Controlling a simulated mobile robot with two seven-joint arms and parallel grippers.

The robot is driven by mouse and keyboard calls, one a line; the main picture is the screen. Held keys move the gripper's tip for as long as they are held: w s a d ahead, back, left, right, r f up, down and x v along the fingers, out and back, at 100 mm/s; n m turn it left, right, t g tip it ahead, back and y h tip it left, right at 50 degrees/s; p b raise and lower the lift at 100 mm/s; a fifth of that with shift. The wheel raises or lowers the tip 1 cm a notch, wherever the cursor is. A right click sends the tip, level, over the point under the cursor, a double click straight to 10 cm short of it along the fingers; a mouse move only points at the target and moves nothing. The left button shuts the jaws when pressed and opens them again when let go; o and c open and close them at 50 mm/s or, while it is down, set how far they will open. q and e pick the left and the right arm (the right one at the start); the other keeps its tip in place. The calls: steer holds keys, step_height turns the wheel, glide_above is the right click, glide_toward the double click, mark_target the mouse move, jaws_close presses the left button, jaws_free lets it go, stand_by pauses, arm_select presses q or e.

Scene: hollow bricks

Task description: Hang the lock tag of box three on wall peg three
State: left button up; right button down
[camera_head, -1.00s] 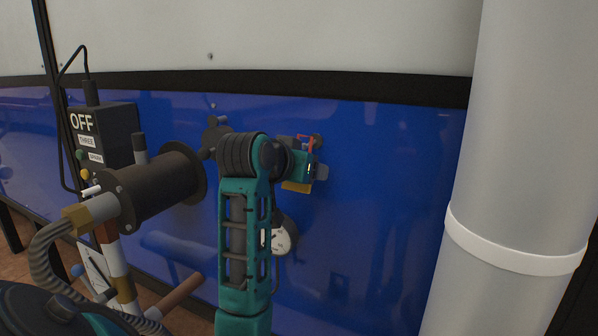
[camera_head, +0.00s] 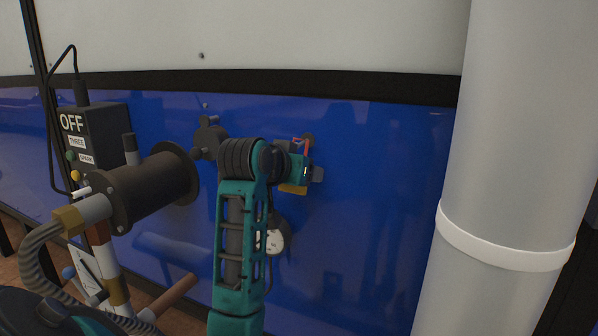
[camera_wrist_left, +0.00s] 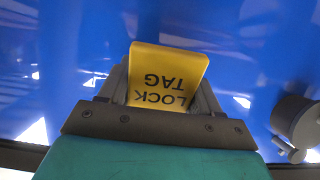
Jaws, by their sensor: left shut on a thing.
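My left gripper (camera_head: 311,173) is shut on the yellow lock tag (camera_head: 293,189) in front of the blue wall. In the left wrist view the tag (camera_wrist_left: 166,78) sits between the two dark fingers, its black LOCK TAG lettering upside down. A small red part (camera_head: 304,148) and a dark round fitting show just above the gripper; whether the fitting is wall peg three I cannot tell. Box three (camera_head: 108,135), dark with OFF and THREE labels, stands at the left. My left wrist hides part of the wall behind it. My right gripper is not in view.
A dark flanged cylinder (camera_head: 150,192) with a hose juts out left of my arm. A dark valve-like fitting (camera_head: 209,138) is on the wall behind it. A white gauge (camera_head: 275,242) is partly behind my forearm. A thick grey pipe (camera_head: 505,150) stands at right; blue wall between is clear.

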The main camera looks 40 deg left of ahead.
arm_select(q)
steer(key=o, duration=1.1)
steer(key=b+v, duration=0.1)
steer(key=v, duration=1.2)
